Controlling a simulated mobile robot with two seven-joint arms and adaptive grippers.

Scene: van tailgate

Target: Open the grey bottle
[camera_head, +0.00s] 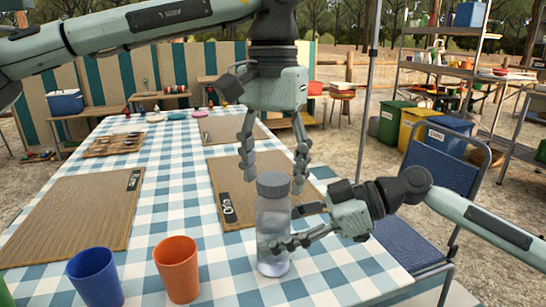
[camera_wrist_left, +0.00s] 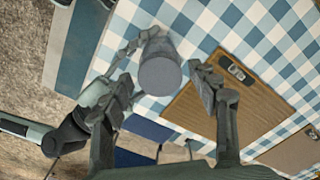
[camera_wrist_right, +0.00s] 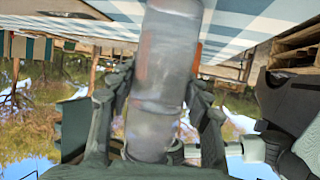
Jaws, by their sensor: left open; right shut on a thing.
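The grey bottle (camera_head: 272,228) stands upright near the front right edge of the table, with its grey cap (camera_head: 273,185) on top. My right gripper (camera_head: 285,240) is shut on the bottle's body from the right; in the right wrist view the bottle (camera_wrist_right: 165,75) fills the space between the fingers (camera_wrist_right: 165,110). My left gripper (camera_head: 273,168) is open and points down above the bottle, its fingers on either side and slightly above the cap. In the left wrist view the cap (camera_wrist_left: 159,75) shows from above between the open fingers (camera_wrist_left: 160,82), apart from them.
A blue cup (camera_head: 96,278) and an orange cup (camera_head: 177,270) stand at the front left of the bottle. Brown placemats (camera_head: 75,215) lie on the checked tablecloth (camera_head: 165,190). A blue folding chair (camera_head: 440,165) stands to the right, behind my right arm.

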